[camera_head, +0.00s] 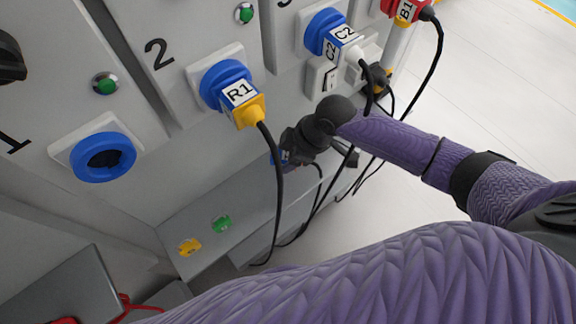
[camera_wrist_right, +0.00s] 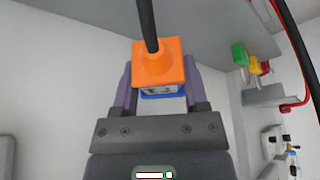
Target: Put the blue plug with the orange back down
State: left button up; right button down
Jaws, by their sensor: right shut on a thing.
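My right gripper (camera_head: 290,153) is low in front of the cabinet, below the R1 socket, in the head view. It is mostly hidden behind its own dark wrist. In the right wrist view my right gripper (camera_wrist_right: 160,88) is shut on the plug with the orange back (camera_wrist_right: 158,62). Its blue front (camera_wrist_right: 162,95) shows between the fingers, and a black cable runs from its orange end. My left gripper is not in view.
An empty blue socket (camera_head: 103,158) is at station 1. The R1 plug (camera_head: 240,95) with a yellow back and the C2 plug (camera_head: 338,42) sit in sockets. A red B1 plug (camera_head: 404,9) is at the top right. A grey ledge (camera_head: 205,232) carries green and yellow parts. Black cables hang around my wrist.

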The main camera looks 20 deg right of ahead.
jog(key=shift+f, duration=0.5)
notch_tip(320, 180, down, 5)
jog(key=b, duration=0.4)
jog(key=shift+w, duration=0.1)
jog(key=shift+r+p, duration=0.3)
jog(key=c, duration=0.5)
grip_release()
jog(key=shift+f, duration=0.15)
jog(key=shift+c, duration=0.2)
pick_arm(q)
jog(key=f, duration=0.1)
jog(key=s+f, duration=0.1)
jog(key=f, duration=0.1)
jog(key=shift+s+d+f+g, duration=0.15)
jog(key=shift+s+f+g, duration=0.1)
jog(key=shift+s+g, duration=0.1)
pick_arm(e)
jog(key=o, duration=0.4)
jog(key=shift+o, duration=0.2)
pick_arm(q)
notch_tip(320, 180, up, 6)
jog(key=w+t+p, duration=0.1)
jog(key=p, duration=0.5)
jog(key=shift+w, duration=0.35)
pick_arm(e)
jog(key=v, duration=1.2)
